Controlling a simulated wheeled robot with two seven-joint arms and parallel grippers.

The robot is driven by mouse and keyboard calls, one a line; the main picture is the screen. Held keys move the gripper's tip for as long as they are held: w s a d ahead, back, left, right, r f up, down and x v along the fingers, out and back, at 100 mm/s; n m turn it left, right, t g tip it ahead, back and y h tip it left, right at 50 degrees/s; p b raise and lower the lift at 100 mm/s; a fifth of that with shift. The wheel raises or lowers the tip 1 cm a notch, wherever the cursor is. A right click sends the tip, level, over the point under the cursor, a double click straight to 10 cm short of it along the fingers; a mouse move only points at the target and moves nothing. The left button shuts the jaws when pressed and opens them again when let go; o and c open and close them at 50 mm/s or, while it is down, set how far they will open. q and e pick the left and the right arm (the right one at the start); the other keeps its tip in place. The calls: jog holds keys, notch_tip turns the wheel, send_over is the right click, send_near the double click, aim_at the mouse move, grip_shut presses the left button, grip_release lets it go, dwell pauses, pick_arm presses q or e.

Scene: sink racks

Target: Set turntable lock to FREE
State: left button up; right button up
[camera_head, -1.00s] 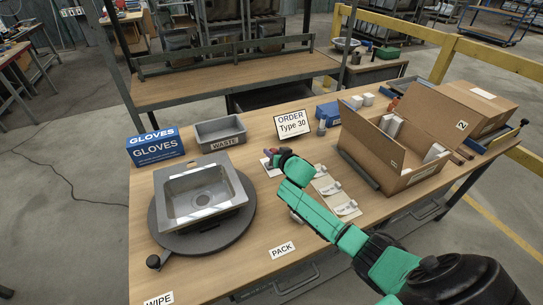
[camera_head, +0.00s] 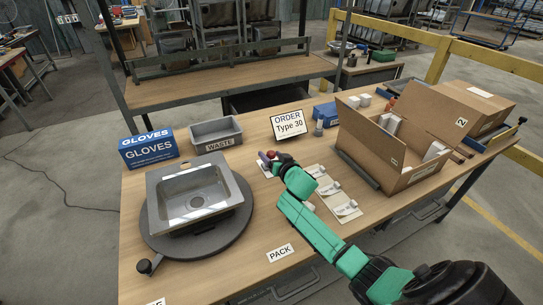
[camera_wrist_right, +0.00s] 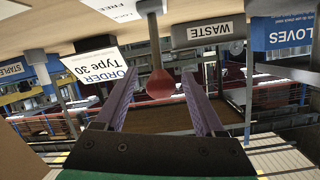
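The turntable (camera_head: 157,245) is a dark round plate at the left of the bench, carrying a grey sink (camera_head: 172,198). A black knob (camera_head: 144,266) sits at its front-left rim. A lever with a red ball end (camera_wrist_right: 159,84) shows in the wrist view, below a grey base (camera_wrist_right: 148,6). A white label (camera_wrist_right: 120,10) beside it is cut off and upside down; its words are not clear. My right gripper (camera_wrist_right: 158,98) is open, its two fingers either side of the red ball, with gaps visible. In the head view my right gripper (camera_head: 266,158) is small and partly hides the lever. My left gripper is not in view.
A grey WASTE bin (camera_head: 217,131) and blue GLOVES box (camera_head: 150,149) stand behind the turntable. An ORDER Type 30 sign (camera_head: 289,124) stands behind my right gripper. White parts (camera_head: 346,209) lie on cards to its right, before an open carton (camera_head: 400,165).

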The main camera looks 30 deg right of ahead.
jog(key=shift+s+r, duration=0.1)
jog(key=v, duration=1.4)
jog(key=shift+s, duration=0.2)
